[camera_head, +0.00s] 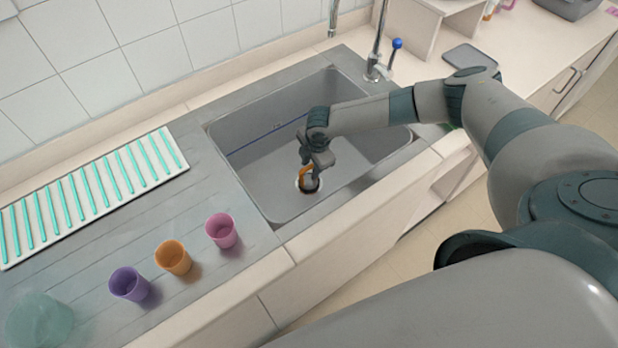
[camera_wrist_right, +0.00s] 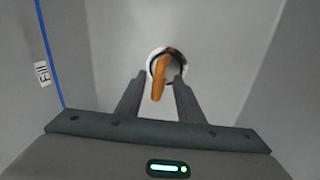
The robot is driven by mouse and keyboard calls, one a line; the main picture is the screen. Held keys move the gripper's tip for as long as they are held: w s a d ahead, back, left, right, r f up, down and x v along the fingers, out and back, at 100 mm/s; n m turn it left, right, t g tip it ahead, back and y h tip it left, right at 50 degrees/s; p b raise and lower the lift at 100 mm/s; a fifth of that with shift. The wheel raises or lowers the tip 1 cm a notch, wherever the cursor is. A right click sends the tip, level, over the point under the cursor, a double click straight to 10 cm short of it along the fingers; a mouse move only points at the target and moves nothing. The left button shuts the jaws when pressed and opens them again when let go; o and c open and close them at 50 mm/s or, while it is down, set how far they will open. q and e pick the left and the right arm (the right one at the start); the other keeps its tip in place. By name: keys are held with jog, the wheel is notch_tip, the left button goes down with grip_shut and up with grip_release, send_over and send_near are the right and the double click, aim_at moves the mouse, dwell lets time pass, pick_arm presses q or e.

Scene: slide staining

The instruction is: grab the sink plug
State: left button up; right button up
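The sink plug has an orange handle (camera_head: 305,172) and sits at the round drain (camera_head: 309,187) in the floor of the grey sink basin. In the right wrist view the orange handle (camera_wrist_right: 159,88) stands up in front of a round opening with a pale rim (camera_wrist_right: 152,66). My right gripper (camera_head: 307,160) is down inside the basin, just above the plug. In the wrist view its two fingers (camera_wrist_right: 160,84) are apart, one on each side of the handle, with gaps visible between. My left gripper is not in view.
The sink basin walls (camera_head: 245,150) surround my right gripper. A faucet (camera_head: 376,60) with a blue-tipped lever stands behind the sink. Purple (camera_head: 128,284), orange (camera_head: 173,258) and pink (camera_head: 221,230) cups stand left of the basin, near a white rack with green strips (camera_head: 100,192).

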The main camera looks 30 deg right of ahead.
aim_at(307, 178)
dwell(0.3)
jog(key=shift+w+a+f+p, duration=0.1)
jog(key=shift+w+f+p, duration=0.25)
jog(key=shift+f+p, duration=0.4)
jog(key=shift+w+f, duration=0.2)
jog(key=shift+f, duration=0.7)
jog(key=shift+w+f, duration=0.15)
jog(key=shift+f, duration=0.7)
grip_shut()
